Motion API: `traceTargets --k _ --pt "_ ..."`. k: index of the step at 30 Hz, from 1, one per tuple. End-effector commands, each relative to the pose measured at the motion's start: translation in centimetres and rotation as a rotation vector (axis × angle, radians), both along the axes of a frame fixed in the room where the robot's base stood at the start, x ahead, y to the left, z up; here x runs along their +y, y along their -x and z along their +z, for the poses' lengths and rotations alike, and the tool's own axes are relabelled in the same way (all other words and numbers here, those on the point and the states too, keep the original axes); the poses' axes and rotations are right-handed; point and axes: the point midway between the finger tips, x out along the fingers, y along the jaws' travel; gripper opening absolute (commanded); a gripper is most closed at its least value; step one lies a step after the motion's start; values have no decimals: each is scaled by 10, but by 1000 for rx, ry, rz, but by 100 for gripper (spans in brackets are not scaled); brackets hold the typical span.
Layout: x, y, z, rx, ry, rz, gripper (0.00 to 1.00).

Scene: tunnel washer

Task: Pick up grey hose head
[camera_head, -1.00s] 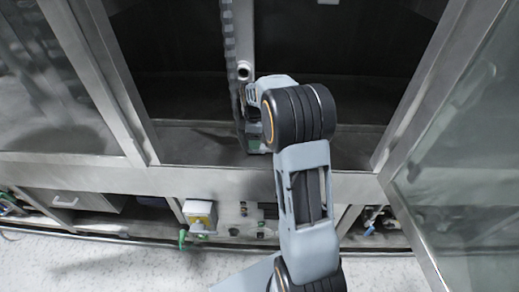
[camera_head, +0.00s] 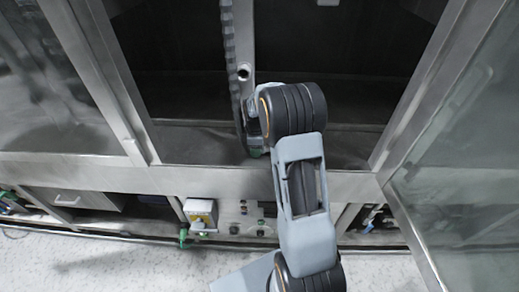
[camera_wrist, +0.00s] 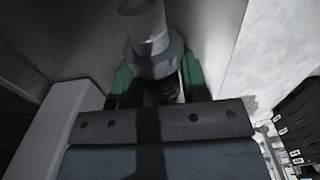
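The grey hose head (camera_wrist: 147,28) shows at the top of the wrist view, a pale cylinder with a wider grey collar. My gripper (camera_wrist: 157,80) has one green-tipped finger on each side of the collar. The fingers are apart with the collar between them; whether they press on it I cannot tell. In the head view my gripper (camera_head: 254,146) is inside the open washer, low beside a dark ribbed hose (camera_head: 231,70). My wrist hides most of the gripper and the hose head there.
The metal door frame (camera_head: 115,80) bounds the opening on the left, and an open glass door (camera_head: 465,160) stands on the right.

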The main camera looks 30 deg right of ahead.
Motion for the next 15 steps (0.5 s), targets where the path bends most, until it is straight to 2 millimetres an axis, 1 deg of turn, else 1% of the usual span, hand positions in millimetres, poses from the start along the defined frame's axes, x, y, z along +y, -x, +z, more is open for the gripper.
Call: traceTargets --k 1,9,10,15 --pt "0 0 0 0 0 0 37" --pt "0 0 0 0 0 0 11" --pt "0 0 0 0 0 0 9" --pt "0 0 0 -1 0 0 9"
